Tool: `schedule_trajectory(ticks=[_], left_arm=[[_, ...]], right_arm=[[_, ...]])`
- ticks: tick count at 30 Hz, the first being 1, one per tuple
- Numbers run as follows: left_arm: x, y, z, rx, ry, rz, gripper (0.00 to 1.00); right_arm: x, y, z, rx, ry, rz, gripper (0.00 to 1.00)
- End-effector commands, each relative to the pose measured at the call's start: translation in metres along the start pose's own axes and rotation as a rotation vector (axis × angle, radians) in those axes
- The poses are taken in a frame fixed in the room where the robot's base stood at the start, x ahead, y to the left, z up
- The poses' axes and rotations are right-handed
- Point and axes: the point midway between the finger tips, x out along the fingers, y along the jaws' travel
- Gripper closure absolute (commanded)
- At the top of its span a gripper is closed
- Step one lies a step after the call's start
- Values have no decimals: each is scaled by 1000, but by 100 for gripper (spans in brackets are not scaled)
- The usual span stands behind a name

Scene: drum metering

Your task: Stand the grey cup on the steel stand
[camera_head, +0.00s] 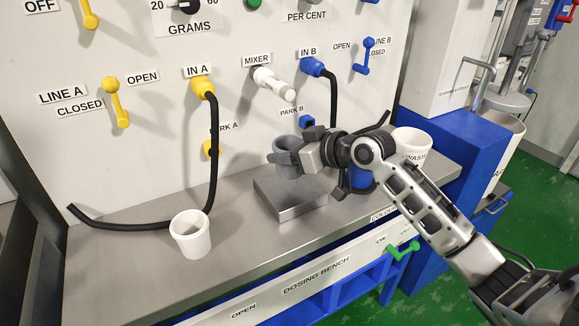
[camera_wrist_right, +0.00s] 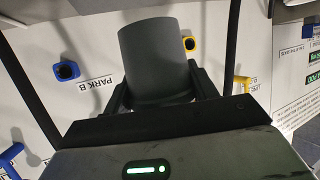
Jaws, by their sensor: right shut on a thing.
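The grey cup (camera_head: 284,157) is upright, held over the steel stand (camera_head: 290,197), a low square block on the bench. My right gripper (camera_head: 298,159) is shut on the cup from the right side. In the right wrist view the cup (camera_wrist_right: 155,60) sits between the fingers of my right gripper (camera_wrist_right: 160,100). The cup's underside is at or just above the stand's top; I cannot tell whether they touch. My left gripper is not in view.
A white cup (camera_head: 190,234) stands on the bench (camera_head: 130,265) at the left. A black hose (camera_head: 213,150) hangs from IN A. The waste container (camera_head: 412,142) and a blue object (camera_head: 360,178) are right of the stand. The bench is clear between the white cup and the stand.

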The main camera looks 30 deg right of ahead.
Motion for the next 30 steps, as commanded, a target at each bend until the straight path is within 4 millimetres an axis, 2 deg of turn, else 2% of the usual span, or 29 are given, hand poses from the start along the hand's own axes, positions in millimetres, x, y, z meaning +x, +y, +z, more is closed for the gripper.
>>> schedule_trajectory(ticks=[7, 13, 26, 27, 28, 30], left_arm=[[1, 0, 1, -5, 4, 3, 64], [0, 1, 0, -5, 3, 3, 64], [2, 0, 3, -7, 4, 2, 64], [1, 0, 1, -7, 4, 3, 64], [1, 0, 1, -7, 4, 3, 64], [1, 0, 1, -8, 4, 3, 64]], right_arm=[[17, 12, 14, 2, 0, 0, 69], [26, 11, 38, 2, -1, -1, 69], [29, 11, 46, -1, 0, 0, 69], [28, 11, 44, -1, -1, 0, 31], [28, 11, 44, -1, -1, -1, 23], [28, 11, 44, -1, -1, -1, 21]])
